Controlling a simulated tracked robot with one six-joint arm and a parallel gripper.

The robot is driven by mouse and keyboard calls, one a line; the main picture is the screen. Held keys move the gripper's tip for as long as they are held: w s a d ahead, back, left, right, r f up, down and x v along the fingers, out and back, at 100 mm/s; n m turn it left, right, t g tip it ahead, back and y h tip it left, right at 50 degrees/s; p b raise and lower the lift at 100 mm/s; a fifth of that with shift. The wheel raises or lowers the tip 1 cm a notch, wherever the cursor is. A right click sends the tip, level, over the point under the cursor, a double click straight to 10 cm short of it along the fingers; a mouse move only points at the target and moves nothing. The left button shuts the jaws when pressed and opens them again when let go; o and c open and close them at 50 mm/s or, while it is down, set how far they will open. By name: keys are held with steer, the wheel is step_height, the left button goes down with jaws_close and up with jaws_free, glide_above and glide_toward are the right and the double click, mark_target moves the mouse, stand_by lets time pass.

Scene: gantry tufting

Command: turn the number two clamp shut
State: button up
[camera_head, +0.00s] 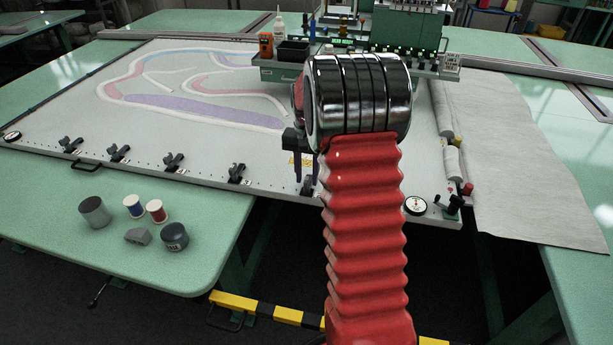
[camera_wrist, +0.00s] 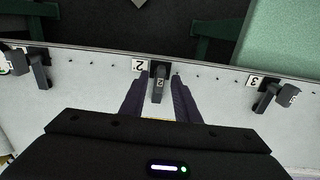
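The number two clamp (camera_wrist: 158,84) is a small dark lever clamp on the edge of the pale frame, in the middle of the wrist view. A white label with a 2 (camera_wrist: 139,65) sits just left of it. My gripper (camera_wrist: 157,90) is open, with one dark finger on each side of the clamp's lever. Gaps show on both sides, so I see no grip on it. In the head view my gripper (camera_head: 304,176) points down at the frame's front edge, partly behind my red arm. The fingers mostly hide the clamp there.
Number three clamp (camera_wrist: 268,98) and another clamp (camera_wrist: 40,76) flank it. Several more clamps (camera_head: 172,162) line the front rail. Thread spools (camera_head: 156,211) and pots (camera_head: 174,237) stand on the green table at left. A tufting machine (camera_head: 405,30) stands behind. A striped bar (camera_head: 275,311) lies low in front.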

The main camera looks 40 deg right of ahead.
mark_target(307, 177)
step_height(307, 177, up, 14)
steer(key=shift+f, duration=0.25)
stand_by(0.3)
steer(key=shift+w, duration=0.1)
stand_by(0.4)
steer(key=s+a+r+n+t, duration=0.2)
steer(key=s+a+n, duration=0.3)
steer(key=s+a, duration=0.7)
steer(key=s+a+r+n+t, duration=0.1)
steer(key=s+a+n+t, duration=0.2)
steer(key=s+a, duration=1)
steer(key=shift+a+r+n+t, duration=0.3)
steer(key=shift+a+r+n, duration=0.1)
steer(key=shift+a+n, duration=0.5)
